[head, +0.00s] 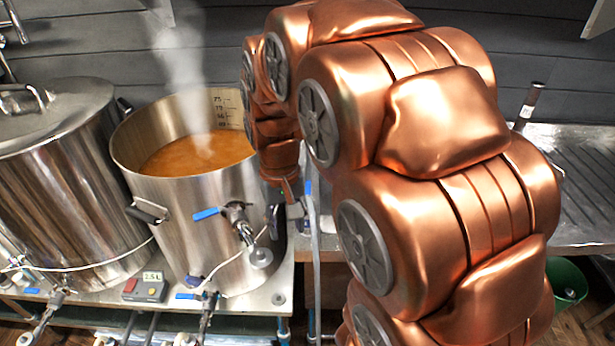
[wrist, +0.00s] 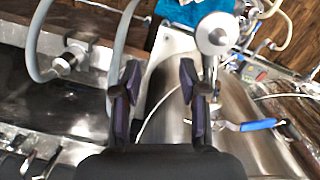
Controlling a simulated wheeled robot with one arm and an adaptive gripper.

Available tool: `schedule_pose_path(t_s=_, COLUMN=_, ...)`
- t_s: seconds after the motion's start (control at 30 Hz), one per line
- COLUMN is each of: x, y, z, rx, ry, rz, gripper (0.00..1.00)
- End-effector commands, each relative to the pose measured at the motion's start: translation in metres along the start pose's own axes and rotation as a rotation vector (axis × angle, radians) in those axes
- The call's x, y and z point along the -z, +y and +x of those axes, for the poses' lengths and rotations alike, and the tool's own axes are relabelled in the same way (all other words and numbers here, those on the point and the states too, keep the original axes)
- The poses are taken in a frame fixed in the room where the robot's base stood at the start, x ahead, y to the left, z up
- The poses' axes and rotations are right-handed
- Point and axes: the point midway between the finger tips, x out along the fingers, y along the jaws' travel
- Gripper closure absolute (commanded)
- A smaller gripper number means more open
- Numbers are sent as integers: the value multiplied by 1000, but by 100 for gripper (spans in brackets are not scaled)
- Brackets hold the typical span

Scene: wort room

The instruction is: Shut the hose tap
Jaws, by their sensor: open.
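A tap with a blue lever (head: 207,213) sits on the front of the steaming steel kettle (head: 175,215). In the wrist view the blue lever (wrist: 258,124) points right, beyond the right finger. My gripper (wrist: 160,97) is open and empty, with its right finger close to the tap body; touching or apart I cannot tell. A grey hose (wrist: 122,45) runs past the left finger. Which tap is the hose tap is not marked. My arm hides part of the kettle's right side.
A lidded steel vessel (head: 65,180) stands left of the kettle. Another blue lever (head: 187,296) shows below, near a small control box (head: 145,287). A metal fitting (wrist: 68,62) shows at the left in the wrist view. A steel counter (head: 575,190) lies at right.

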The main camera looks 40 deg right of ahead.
Motion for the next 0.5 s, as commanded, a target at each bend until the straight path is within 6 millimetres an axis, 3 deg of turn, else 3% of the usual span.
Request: schedule_pose_path(t_s=0.5, x=134, y=59, z=-8, rx=13, ry=45, rz=205, gripper=57)
